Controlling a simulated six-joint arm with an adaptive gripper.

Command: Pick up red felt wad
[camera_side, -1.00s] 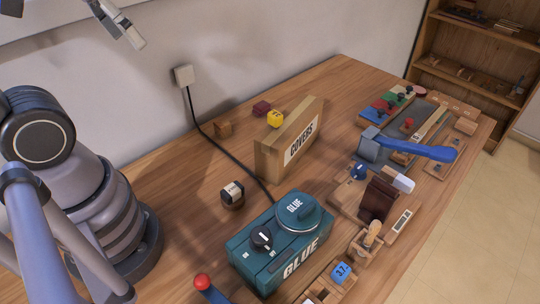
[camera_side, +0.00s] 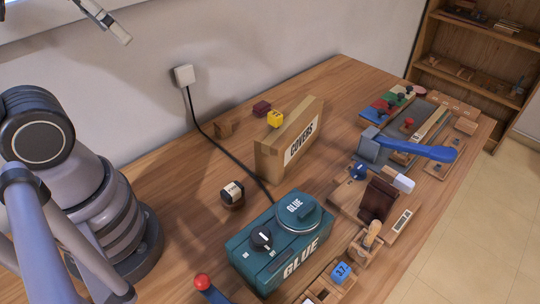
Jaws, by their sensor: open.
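My gripper (camera_side: 118,30) hangs high at the upper left, in front of the wall and well away from the table things. It is open and I see nothing between its fingers. I cannot tell for sure which thing is the red felt wad. A small red piece (camera_side: 409,123) sits on the grey mat at the right. A dark red block (camera_side: 261,108) lies behind the covers box, left of a yellow cube (camera_side: 275,119). A flat reddish disc (camera_side: 420,92) lies at the far right end of the table.
The cardboard covers box (camera_side: 268,160) stands mid-table. The teal glue box (camera_side: 258,268) is in front. A black cable (camera_side: 225,152) crosses the table. The left-middle wood (camera_side: 175,185) is mostly clear.

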